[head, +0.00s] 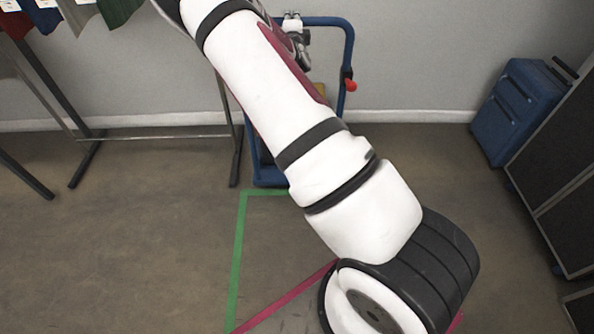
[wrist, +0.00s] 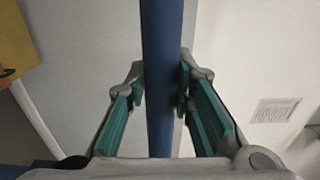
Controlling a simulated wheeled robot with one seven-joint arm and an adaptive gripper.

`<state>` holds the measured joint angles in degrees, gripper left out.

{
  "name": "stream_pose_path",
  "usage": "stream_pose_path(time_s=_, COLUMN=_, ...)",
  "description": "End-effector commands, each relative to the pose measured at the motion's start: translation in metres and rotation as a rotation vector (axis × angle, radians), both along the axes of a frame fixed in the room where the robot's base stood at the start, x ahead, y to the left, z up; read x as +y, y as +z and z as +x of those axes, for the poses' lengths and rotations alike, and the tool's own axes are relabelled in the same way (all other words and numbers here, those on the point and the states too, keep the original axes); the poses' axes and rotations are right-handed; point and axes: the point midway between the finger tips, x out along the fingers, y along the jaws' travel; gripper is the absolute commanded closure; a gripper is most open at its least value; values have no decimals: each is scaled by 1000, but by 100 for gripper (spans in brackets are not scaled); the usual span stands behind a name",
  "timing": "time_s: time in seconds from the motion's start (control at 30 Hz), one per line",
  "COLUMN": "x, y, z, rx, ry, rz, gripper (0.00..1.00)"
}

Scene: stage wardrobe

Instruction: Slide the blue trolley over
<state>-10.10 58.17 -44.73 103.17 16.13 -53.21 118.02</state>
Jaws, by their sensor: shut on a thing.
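The blue trolley (head: 348,50) stands near the back wall, mostly hidden behind my arm. Its tubular handle and a low corner of its base show, and a red knob (head: 351,85) sits on its right post. My gripper (head: 297,32) is at the handle's top bar, partly hidden by my arm. In the wrist view my gripper (wrist: 162,90) has a green-padded finger on each side of the blue handle bar (wrist: 162,50) and is shut on it.
Green tape (head: 239,250) and pink tape (head: 285,298) mark the floor in front of the trolley. A clothes rack (head: 160,137) stands left, with hanging garments. A blue suitcase (head: 515,110) and dark cases (head: 560,180) stand right. Floor between trolley and suitcase is clear.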

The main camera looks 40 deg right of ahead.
Motion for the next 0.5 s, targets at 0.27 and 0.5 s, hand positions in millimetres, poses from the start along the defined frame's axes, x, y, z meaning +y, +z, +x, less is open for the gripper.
stream_pose_path(time_s=0.27, x=-2, y=-5, z=-2, rx=11, ry=-7, rz=6, gripper=74)
stream_pose_path(time_s=0.5, x=-2, y=-1, z=-1, rx=4, ry=-4, rz=3, gripper=53)
